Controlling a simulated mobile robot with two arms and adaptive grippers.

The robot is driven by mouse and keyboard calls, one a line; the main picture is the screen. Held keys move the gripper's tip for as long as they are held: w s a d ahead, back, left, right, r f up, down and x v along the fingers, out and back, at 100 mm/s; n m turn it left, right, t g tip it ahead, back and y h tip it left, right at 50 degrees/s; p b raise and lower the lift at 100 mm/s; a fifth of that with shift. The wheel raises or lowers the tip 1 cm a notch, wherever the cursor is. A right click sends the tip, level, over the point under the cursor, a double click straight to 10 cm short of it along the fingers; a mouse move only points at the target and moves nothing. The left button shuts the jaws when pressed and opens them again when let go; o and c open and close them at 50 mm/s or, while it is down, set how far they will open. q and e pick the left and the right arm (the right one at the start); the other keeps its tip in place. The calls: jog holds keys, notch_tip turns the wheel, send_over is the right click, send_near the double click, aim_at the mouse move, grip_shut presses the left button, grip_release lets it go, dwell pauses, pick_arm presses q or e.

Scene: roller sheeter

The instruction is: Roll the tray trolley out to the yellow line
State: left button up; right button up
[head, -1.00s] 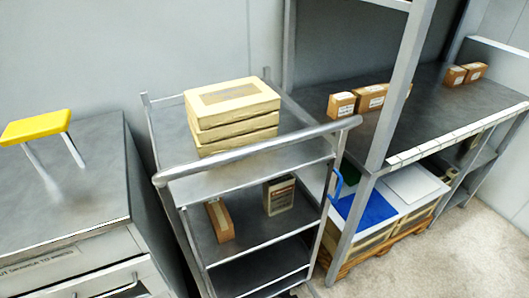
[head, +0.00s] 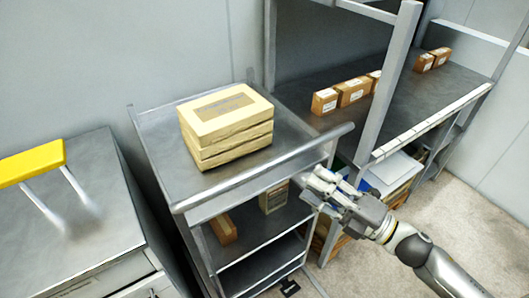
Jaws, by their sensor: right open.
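The tray trolley (head: 165,160) is a grey metal cart with several shelves, standing in the middle of the head view. Its push handle (head: 262,168) is a round bar across the near side of the top. A stack of cream boxes (head: 228,128) sits on its top tray. My right gripper (head: 312,180) is open and empty, just below the right part of the handle and in front of the trolley's right side. I cannot tell whether it touches the trolley. My left gripper is not in view. No yellow line on the floor is in view.
A brown box (head: 223,229) and a pale carton (head: 273,197) stand on the trolley's middle shelf. A grey cabinet (head: 75,215) with a yellow-topped item (head: 32,163) is close on the left. A shelving unit (head: 388,85) is close on the right. Open floor (head: 460,210) shows at right.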

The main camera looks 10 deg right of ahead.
aim_at(283, 163)
jog(key=p+x, duration=0.1)
jog(key=x, duration=0.2)
jog(key=p+x, duration=0.1)
jog(key=x, duration=0.2)
jog(key=p+x, duration=0.1)
jog(key=x, duration=0.2)
jog(key=shift+s+r+p, duration=0.1)
jog(key=shift+r+p, duration=0.2)
jog(key=shift+r, duration=0.15)
jog(key=shift+x, duration=0.9)
jog(key=shift+a+f, duration=0.1)
jog(key=shift+f, duration=0.1)
grip_shut()
